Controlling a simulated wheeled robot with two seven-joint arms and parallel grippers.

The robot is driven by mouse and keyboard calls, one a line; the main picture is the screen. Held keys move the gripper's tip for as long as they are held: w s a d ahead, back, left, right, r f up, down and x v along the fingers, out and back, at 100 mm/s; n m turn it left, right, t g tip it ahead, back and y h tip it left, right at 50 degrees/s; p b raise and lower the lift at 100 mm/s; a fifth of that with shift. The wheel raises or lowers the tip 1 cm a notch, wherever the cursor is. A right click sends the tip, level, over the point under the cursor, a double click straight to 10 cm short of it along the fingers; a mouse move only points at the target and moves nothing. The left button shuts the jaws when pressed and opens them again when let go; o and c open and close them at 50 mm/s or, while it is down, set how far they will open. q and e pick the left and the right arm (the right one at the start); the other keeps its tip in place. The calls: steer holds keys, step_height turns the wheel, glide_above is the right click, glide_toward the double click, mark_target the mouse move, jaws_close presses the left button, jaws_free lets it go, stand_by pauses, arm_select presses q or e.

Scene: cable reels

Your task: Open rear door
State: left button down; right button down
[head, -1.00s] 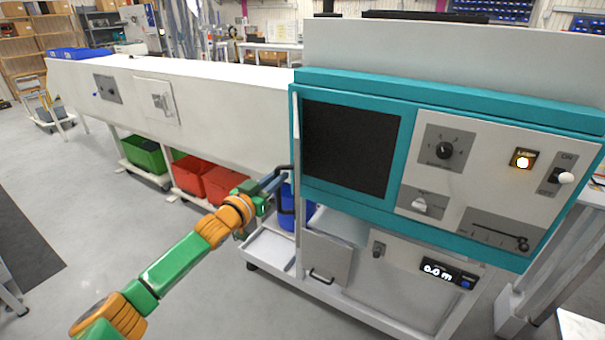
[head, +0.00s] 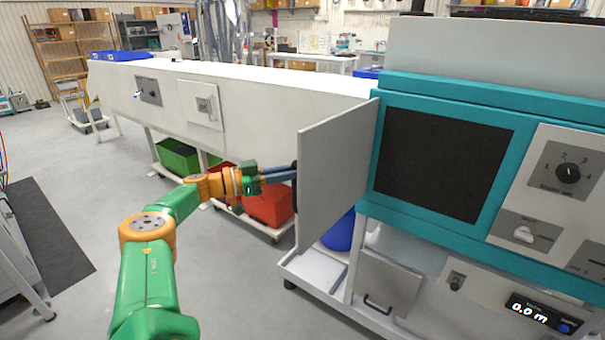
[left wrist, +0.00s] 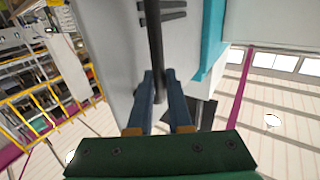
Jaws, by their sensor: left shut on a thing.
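A light grey door panel (head: 335,170) stands swung out from the left side of the teal-framed cabinet (head: 515,100), hinged near the dark screen. My left gripper (head: 292,174) is at the panel's outer left edge, shut on its dark handle. In the left wrist view the blue fingers (left wrist: 162,95) close around the black bar handle (left wrist: 156,50), with the grey panel behind it. The handle is partly hidden by the fingers in the head view. My right gripper is not in view.
A long white machine body (head: 260,110) with a small square hatch (head: 202,104) extends left. Red bins (head: 270,205) and a green bin (head: 178,158) sit below it. A smaller lower door (head: 388,283) is shut.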

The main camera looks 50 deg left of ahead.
arm_select(q)
steer(key=shift+a, duration=0.15)
steer(key=c, duration=0.9)
jaws_free()
steer(key=shift+w, duration=0.1)
steer(key=shift+o, duration=0.3)
steer(key=shift+w+d, duration=0.2)
steer(key=b+v, duration=0.4)
steer(key=v, duration=0.3)
steer(key=shift+b, duration=0.3)
steer(key=shift+a, duration=0.1)
